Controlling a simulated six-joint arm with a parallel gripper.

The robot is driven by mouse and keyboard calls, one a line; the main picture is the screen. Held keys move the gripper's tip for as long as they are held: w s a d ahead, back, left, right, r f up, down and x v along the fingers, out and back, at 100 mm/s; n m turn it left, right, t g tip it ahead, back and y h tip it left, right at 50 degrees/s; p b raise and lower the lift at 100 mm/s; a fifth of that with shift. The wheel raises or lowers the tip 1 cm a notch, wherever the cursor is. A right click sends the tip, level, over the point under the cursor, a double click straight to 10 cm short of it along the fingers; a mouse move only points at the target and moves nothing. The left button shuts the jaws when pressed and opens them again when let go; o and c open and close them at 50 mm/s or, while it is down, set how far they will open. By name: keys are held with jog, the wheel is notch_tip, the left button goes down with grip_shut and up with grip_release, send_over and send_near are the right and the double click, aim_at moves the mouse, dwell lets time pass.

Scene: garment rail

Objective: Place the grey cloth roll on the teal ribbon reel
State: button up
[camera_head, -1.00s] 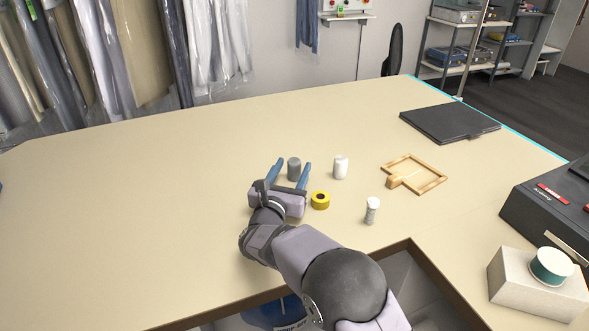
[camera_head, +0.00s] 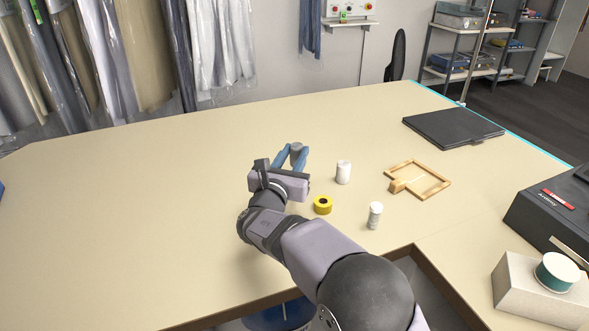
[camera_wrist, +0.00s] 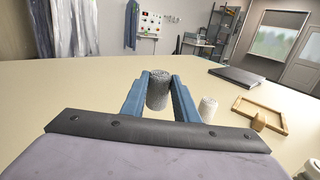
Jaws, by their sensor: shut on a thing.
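The grey cloth roll (camera_head: 297,151) stands upright between the blue fingers of my gripper (camera_head: 292,158). In the wrist view the roll (camera_wrist: 158,88) shows clearly, with a finger against each side. My gripper (camera_wrist: 160,92) is shut on it. The roll's lower part is mostly hidden by the gripper in the head view, and I cannot tell whether its base touches the table. The teal ribbon reel (camera_head: 557,271) sits at the far right, on top of a pale box (camera_head: 540,290), well away from my gripper.
A white roll (camera_head: 343,172), a yellow tape roll (camera_head: 323,205) and a small white bottle (camera_head: 375,215) stand right of my gripper. Beyond them lie a wooden frame (camera_head: 432,186) and a black folder (camera_head: 452,127). A dark machine (camera_head: 555,212) stands near the reel. The table's left side is clear.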

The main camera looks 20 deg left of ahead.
jog(key=shift+r, duration=2)
